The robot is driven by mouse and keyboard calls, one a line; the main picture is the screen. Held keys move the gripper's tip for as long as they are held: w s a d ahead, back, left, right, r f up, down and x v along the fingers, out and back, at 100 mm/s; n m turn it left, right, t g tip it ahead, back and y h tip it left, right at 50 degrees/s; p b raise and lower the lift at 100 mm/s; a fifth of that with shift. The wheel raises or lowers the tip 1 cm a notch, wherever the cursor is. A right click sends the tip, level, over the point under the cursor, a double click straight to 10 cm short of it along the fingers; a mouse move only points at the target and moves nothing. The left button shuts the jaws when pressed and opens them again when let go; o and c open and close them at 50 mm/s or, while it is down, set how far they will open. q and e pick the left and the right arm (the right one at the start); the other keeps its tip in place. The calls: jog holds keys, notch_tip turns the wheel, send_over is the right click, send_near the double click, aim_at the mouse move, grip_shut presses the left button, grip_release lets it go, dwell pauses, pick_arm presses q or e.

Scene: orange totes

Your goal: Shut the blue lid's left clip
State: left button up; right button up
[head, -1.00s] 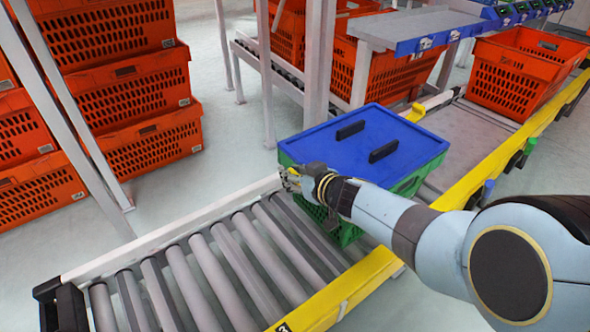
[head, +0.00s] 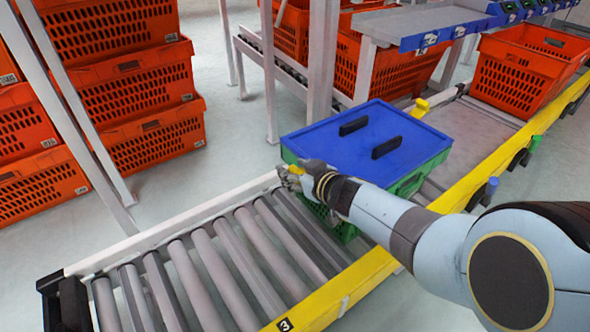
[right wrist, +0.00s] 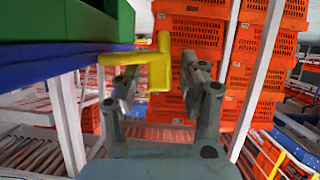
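The blue lid (head: 365,135) with two black handles sits on a green crate (head: 408,185) on the conveyor. A raised yellow clip (head: 420,107) stands at the lid's far edge. Another yellow clip (right wrist: 157,66) shows in the right wrist view, in front of the fingers and beside the blue and green edge. My right gripper (head: 288,178) is at the crate's near left side, and its arm hides part of that side. In the right wrist view its two fingers (right wrist: 162,92) are apart, with the clip across the gap; contact is unclear. My left gripper is not in view.
The roller conveyor (head: 215,262) is empty at the near left, between a white rail and a yellow rail (head: 330,300). An orange tote (head: 525,75) sits farther along it. Stacked orange totes (head: 150,140) and a white post (head: 85,130) stand at left.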

jog(key=shift+s+d+r, duration=0.1)
jog(key=shift+s+d, duration=0.05)
jog(key=shift+s, duration=0.15)
jog(key=s+d, duration=0.6)
jog(key=s, duration=0.4)
jog(key=shift+s+d, duration=0.2)
jog(key=shift+s, duration=0.1)
jog(key=shift+r, duration=0.1)
